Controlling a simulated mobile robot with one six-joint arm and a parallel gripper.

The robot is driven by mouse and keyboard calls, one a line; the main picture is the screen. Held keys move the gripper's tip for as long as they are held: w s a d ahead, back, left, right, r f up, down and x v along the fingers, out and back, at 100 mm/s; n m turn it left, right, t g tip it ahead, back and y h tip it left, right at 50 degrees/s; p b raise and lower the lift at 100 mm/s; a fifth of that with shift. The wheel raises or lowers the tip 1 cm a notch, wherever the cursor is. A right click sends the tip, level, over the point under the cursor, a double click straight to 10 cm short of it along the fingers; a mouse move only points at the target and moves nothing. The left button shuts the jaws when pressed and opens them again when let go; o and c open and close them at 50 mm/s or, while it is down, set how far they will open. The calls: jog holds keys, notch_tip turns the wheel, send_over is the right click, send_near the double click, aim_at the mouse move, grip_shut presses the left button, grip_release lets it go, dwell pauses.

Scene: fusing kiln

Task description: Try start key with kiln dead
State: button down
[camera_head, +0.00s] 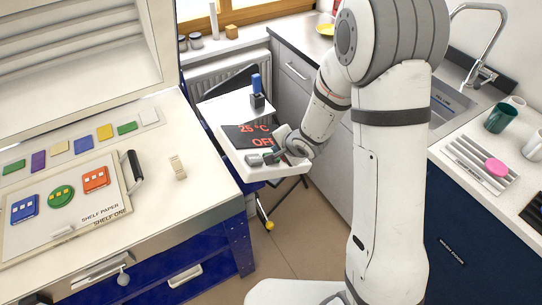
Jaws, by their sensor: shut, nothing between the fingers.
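A white controller box (218,118) stands past the right end of the pale bench. Its dark display (238,134) reads about 26 °C and OFF in red. A blue-handled part on a black block (257,92) stands at its far edge. My gripper (268,158) is shut and empty, low over the front part of the box, just below the display. Small grey parts show around the fingertips; I cannot tell the start key from them, or whether the fingers touch it.
The bench (205,167) at left bears a shelf board (68,234) with coloured glass pieces and a small pale block (178,167). A sink counter (460,135) with cups (501,118) is at right. Bare floor (290,240) lies between.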

dwell(0.4)
jog(key=shift+a+f, duration=0.15)
jog(key=shift+f, duration=0.2)
jog(key=shift+s+a+f+b, duration=0.15)
jog(key=shift+s+f+b, duration=0.05)
jog(key=shift+f+b, duration=0.25)
dwell(0.6)
jog(key=shift+r, duration=0.1)
dwell(0.3)
jog(key=shift+w+d+r+p, duration=0.2)
jog(key=shift+r+p, duration=0.2)
jog(key=shift+p, duration=0.3)
jog(key=shift+w+d+r+p, duration=0.15)
jog(key=shift+r+p, duration=0.2)
jog(key=shift+p, duration=0.35)
jog(key=shift+s+r, duration=0.1)
jog(key=r+p, duration=0.1)
jog(key=p, duration=0.1)
jog(key=d+r+p, duration=0.1)
jog(key=r+p, duration=0.1)
jog(key=w+r+p, duration=0.1)
jog(key=p, duration=0.1)
jog(key=shift+w+d+r, duration=0.1)
jog(key=shift+d+r, duration=0.05)
jog(key=shift+d, duration=0.2)
